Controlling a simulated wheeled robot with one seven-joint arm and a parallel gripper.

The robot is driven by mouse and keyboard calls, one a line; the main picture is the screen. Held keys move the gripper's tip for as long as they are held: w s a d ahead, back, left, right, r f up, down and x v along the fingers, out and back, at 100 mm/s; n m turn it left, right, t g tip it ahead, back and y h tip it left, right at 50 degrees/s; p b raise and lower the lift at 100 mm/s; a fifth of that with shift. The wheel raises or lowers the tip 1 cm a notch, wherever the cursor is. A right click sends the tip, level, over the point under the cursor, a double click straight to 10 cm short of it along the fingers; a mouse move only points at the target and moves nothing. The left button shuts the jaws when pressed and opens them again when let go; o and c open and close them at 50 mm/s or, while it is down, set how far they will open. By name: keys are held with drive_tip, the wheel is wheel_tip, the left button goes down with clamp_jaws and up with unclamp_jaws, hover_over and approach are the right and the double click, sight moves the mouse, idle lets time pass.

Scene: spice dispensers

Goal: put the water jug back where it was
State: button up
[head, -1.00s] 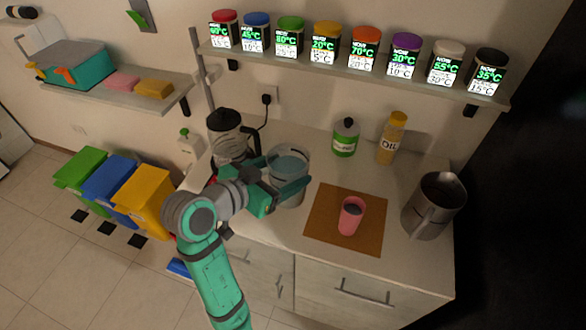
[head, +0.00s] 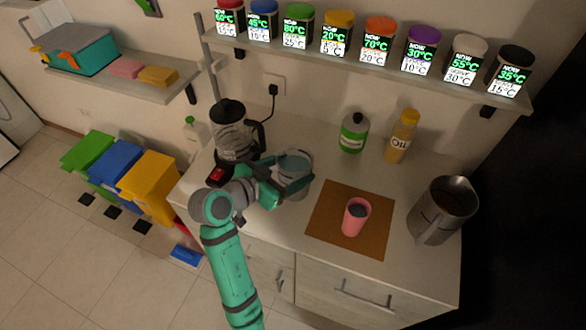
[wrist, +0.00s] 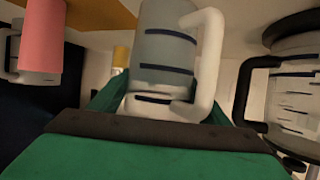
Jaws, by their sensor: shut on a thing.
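The water jug (head: 296,162) is a clear, lidless jug with bluish water, upright over the counter between the black-lidded kettle and the brown mat. Its marked wall (wrist: 165,50) and white handle (wrist: 208,65) fill the middle of the wrist view. My gripper (head: 293,186) is shut on the jug, with green fingers on either side of it. The fingers and wrist hide part of the jug's lower side. I cannot tell whether its base touches the counter.
The kettle (head: 235,140) stands close at the left. A pink cup (head: 355,222) stands on the brown mat (head: 325,228). A green bottle (head: 354,135), an oil bottle (head: 401,140) and a metal pitcher (head: 440,208) stand behind and right. A spice shelf (head: 350,58) hangs above.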

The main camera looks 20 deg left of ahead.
drive_tip(key=shift+s+d+f, duration=0.1)
drive_tip(key=shift+s+f, duration=0.1)
drive_tip(key=shift+f, duration=0.05)
drive_tip(key=o, duration=1.8)
drive_tip(key=shift+f, duration=0.15)
drive_tip(key=v, duration=1.2)
